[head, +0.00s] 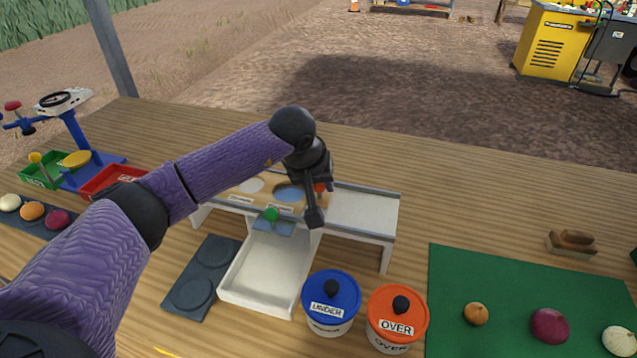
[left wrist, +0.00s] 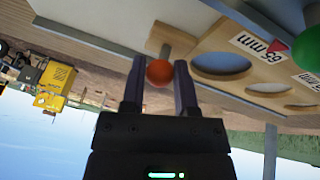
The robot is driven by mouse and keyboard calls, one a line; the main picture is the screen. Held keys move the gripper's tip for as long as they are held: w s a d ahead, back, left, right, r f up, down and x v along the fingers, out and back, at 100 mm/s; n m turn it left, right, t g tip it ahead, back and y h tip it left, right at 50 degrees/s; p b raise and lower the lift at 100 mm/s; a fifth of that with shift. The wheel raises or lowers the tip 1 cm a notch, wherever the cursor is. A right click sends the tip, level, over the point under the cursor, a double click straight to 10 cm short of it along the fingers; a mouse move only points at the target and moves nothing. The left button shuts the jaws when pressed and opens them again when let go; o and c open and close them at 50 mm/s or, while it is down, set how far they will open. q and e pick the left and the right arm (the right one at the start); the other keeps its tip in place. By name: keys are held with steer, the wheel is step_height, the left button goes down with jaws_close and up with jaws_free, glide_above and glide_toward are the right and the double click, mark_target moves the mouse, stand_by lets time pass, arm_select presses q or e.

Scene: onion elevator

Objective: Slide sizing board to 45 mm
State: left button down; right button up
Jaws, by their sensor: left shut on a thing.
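The wooden sizing board (head: 228,190) lies in the raised white stand and has round holes; its holes also show in the left wrist view (left wrist: 180,45). My left gripper (head: 317,203) is over the board's right end, shut on the red knob (head: 320,187). In the left wrist view the red knob (left wrist: 159,72) sits between my two fingers. A "65 mm" label (left wrist: 262,45) and a red pointer (left wrist: 276,48) show beside the holes. A green knob (head: 271,214) is at the stand's front. My arm hides part of the board. My right gripper is out of view.
A white chute tray (head: 262,265) slopes down in front of the stand (head: 362,212). The blue UNDER jar (head: 331,298) and orange OVER jar (head: 396,315) stand to its right. A green mat (head: 510,285) with onions lies farther right. A scale (head: 78,140) stands at left.

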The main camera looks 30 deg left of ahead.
arm_select(q)
steer(key=shift+w+d, duration=0.2)
steer(key=shift+d, duration=0.7)
steer(key=shift+w+d, duration=0.25)
steer(key=shift+d, duration=0.7)
steer(key=shift+w+d, duration=0.2)
steer(key=shift+d, duration=0.7)
steer(key=shift+w+d, duration=0.25)
steer(key=shift+d, duration=0.75)
steer(key=shift+w+d+b, duration=0.15)
steer(key=shift+d+b, duration=0.1)
steer(key=shift+d, duration=0.45)
steer(key=shift+w+d+b, duration=0.15)
steer(key=shift+d+b, duration=0.1)
steer(key=shift+d, duration=0.45)
steer(key=shift+w+d+b, duration=0.2)
steer(key=shift+d, duration=0.45)
steer(key=shift+w+d+b, duration=0.15)
steer(key=shift+d, duration=0.5)
steer(key=d, duration=0.2)
steer(key=shift+w+d+b, duration=0.3)
steer(key=shift+d+b, duration=0.1)
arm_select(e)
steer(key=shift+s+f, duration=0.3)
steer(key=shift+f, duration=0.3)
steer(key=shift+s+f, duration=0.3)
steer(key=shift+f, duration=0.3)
